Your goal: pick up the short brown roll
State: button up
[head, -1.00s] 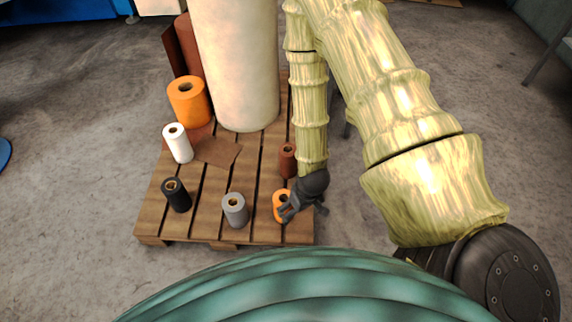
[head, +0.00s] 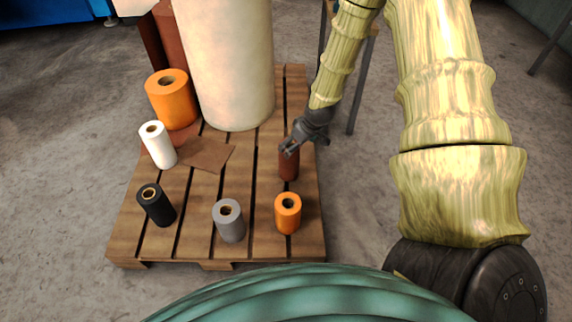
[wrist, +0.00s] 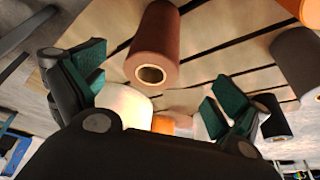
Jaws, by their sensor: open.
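The short brown roll (head: 289,168) stands upright on the right side of the wooden pallet, behind the small orange roll. Its top is partly hidden by my gripper (head: 290,149) in the head view. In the wrist view the brown roll (wrist: 155,50) shows with its hollow end toward the camera, beyond and between the spread fingers. My gripper (wrist: 155,98) is open with green finger pads and nothing between them. It is at the top of the brown roll in the head view; I cannot tell whether it touches.
On the pallet (head: 190,244) stand a small orange roll (head: 288,216), a grey roll (head: 230,226), a black roll (head: 157,209), a white roll (head: 159,148) and a large orange roll (head: 172,104). A tall cream roll (head: 228,70) rises behind.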

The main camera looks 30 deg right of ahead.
aim_at(289, 160)
jog(key=shift+w+d+f, duration=0.25)
jog(key=shift+w+d, duration=0.15)
jog(key=shift+w, duration=0.05)
jog(key=b+x, duration=0.5)
jog(key=x, duration=0.5)
jog(key=shift+f, duration=0.25)
jog(key=shift+a, duration=0.1)
jog(key=shift+c, duration=0.5)
jog(key=c, duration=1.1)
jog(key=shift+c, duration=0.2)
